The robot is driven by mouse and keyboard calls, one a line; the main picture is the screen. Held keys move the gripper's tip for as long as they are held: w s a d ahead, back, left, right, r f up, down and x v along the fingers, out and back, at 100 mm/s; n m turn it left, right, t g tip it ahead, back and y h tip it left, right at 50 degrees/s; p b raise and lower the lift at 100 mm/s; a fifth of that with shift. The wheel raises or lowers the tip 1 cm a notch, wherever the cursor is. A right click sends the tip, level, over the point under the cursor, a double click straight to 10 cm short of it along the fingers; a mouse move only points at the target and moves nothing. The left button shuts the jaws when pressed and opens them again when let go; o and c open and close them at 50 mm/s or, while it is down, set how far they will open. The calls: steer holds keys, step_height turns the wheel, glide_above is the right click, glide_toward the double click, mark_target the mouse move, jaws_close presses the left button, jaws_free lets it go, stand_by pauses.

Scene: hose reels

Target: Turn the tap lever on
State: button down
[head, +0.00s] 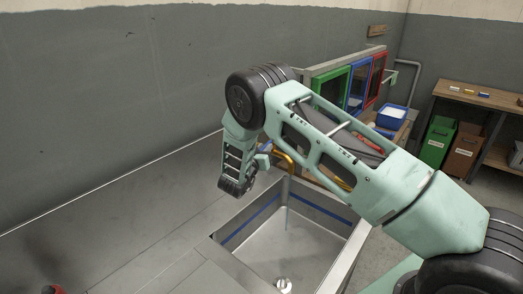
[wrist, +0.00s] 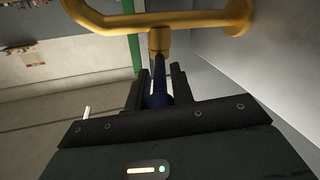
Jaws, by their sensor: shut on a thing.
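The brass-yellow tap (wrist: 160,19) runs across the top of the wrist view, with a short stem pointing down toward my gripper. Its dark blue lever (wrist: 158,90) lies between my dark fingers. My gripper (wrist: 157,78) is shut on this lever; the exact contact is partly hidden in shadow. In the head view the curved tap (head: 283,160) shows beside my wrist, above the far left corner of the sink. My fingers are mostly hidden there. A thin pale blue vertical streak, which looks like water, shows below the tap.
The steel sink (head: 325,246) is below the tap, with a steel counter (head: 130,225) to its left. A grey wall stands behind. Green, blue and red framed panels (head: 358,85) stand beyond my arm. Green (head: 437,140) and brown bins sit under a bench at right.

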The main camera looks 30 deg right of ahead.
mark_target(272, 142)
steer(key=shift+s+d+n+t+y+b, duration=0.4)
steer(key=shift+n+t+y+b, duration=0.15)
steer(key=shift+n+t+y, duration=0.35)
steer(key=shift+s+d+n+t+y+b, duration=0.35)
steer(key=shift+n+t+y+b, duration=0.3)
steer(key=shift+y, duration=0.4)
steer(key=shift+s+d+n+t+y+b, duration=0.3)
steer(key=shift+d+n+t+y+b, duration=0.15)
steer(key=shift+n+t+y, duration=0.45)
steer(key=c, duration=1.4)
jaws_free()
steer(key=shift+c, duration=0.2)
steer(key=b+v, duration=0.6)
steer(key=v, duration=1.1)
steer(key=shift+s, duration=0.3)
